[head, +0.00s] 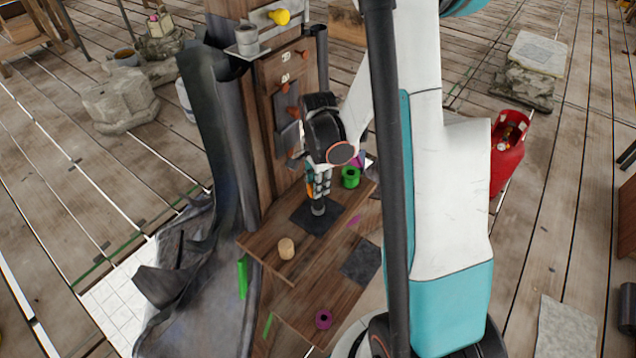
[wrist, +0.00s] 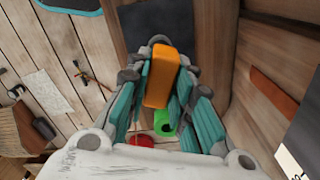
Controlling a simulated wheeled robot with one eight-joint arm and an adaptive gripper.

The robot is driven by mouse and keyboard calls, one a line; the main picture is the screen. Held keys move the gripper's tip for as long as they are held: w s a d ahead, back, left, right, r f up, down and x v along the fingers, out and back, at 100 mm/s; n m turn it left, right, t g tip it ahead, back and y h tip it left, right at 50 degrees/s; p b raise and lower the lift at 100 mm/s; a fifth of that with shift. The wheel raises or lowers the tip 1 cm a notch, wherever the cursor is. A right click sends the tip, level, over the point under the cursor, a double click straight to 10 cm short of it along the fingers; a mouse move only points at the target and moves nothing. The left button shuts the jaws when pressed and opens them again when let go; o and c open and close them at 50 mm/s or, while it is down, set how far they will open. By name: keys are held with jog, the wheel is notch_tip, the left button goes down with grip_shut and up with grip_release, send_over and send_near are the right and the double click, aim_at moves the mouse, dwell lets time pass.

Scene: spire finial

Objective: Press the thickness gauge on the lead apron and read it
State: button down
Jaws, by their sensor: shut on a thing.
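An orange block-shaped tool, likely the thickness gauge (wrist: 160,76), sits between the fingers of my gripper (wrist: 162,62) in the wrist view. In the head view my gripper (head: 318,186) points down over the wooden ledge, shut on the gauge, whose orange side (head: 309,189) shows at the left finger. A dark square sheet (head: 325,222), perhaps the lead apron, lies flat on the ledge beneath; a dark panel also shows in the wrist view (wrist: 160,25). A small grey round end is below the fingers; I cannot tell whether it touches the sheet. No reading is visible.
A green ring-shaped piece (head: 350,178) stands right of my gripper. A round wooden piece (head: 286,249) lies near the ledge's front edge. A wooden post with pegs (head: 285,110) rises behind. Dark drapery (head: 222,140) hangs at left. A red container (head: 508,155) stands at right.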

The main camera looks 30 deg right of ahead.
jog(key=shift+s+f+b, duration=0.1)
jog(key=shift+f+b, duration=0.85)
jog(key=shift+b, duration=0.05)
dwell(1.6)
jog(key=shift+r, duration=0.1)
jog(key=shift+r+p, duration=1.65)
jog(key=shift+r, duration=0.8)
jog(key=shift+f, duration=0.25)
jog(key=shift+f+b, duration=2.15)
jog(key=c, duration=1.3)
grip_release()
